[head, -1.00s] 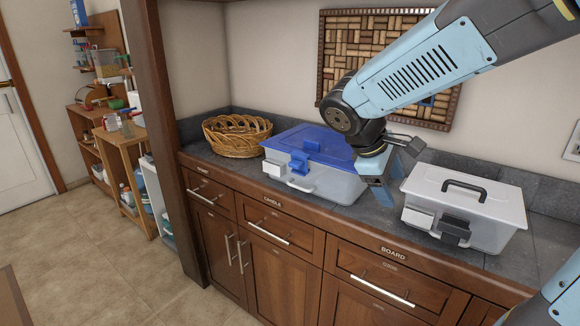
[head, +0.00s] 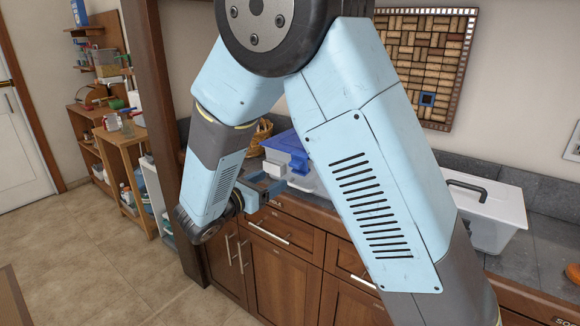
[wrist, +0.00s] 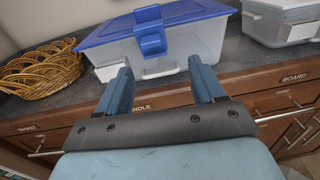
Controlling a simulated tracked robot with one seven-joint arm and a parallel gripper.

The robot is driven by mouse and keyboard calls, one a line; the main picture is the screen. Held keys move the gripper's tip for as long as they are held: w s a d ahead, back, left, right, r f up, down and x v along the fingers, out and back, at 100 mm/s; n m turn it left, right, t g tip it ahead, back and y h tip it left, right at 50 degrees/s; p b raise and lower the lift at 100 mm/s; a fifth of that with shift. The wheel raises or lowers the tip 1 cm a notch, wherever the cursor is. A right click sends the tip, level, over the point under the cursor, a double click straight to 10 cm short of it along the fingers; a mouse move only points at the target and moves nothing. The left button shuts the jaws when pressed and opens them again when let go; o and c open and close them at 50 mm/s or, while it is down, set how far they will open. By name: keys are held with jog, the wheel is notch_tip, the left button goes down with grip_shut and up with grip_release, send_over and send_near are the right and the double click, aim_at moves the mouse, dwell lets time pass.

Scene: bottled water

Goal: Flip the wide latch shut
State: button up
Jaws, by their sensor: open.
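The box with the blue lid (wrist: 190,14) stands on the counter and has a clear body. A blue latch (wrist: 151,30) is on its front face; in the head view it is partly behind my arm (head: 299,163). A white block-like latch (head: 273,170) sits to its left and shows in the wrist view (wrist: 108,71), partly behind a finger. I cannot tell which latch is the wide one. My gripper (wrist: 160,66) is open and empty, in front of the box and below the blue latch, its fingers apart. It also shows in the head view (head: 268,184).
A white-lidded box (head: 495,215) with a dark handle stands to the right on the counter. A wicker basket (wrist: 40,70) is on the left. A white handle (wrist: 160,73) is low on the blue-lidded box. Wooden drawers (wrist: 262,105) lie below the counter edge.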

aim_at(296, 162)
jog(key=shift+n+t+y, duration=0.3)
jog(key=shift+n+t, duration=0.2)
jog(key=x, duration=0.8)
jog(key=a+x, duration=0.1)
jog(key=x, duration=0.3)
jog(key=shift+w+d+f, duration=0.15)
jog(key=shift+w, duration=0.2)
jog(key=shift+w+d+f, duration=0.15)
jog(key=shift+w, duration=0.15)
jog(key=c, duration=0.7)
jog(key=shift+w+d+r, duration=0.1)
jog(key=c, duration=0.3)
jog(key=shift+w+d+r+g+y, duration=0.1)
jog(key=shift+w+g+y, duration=0.05)
jog(key=shift+g+y, duration=0.3)
jog(key=shift+w+d+r+g+y, duration=0.15)
jog(key=shift+g+y, duration=0.1)
jog(key=shift+g, duration=0.3)
jog(key=shift+c, duration=0.3)
jog(key=shift+a, duration=0.1)
jog(key=o, duration=1.1)
jog(key=shift+c, duration=0.2)
jog(key=shift+s, duration=0.1)
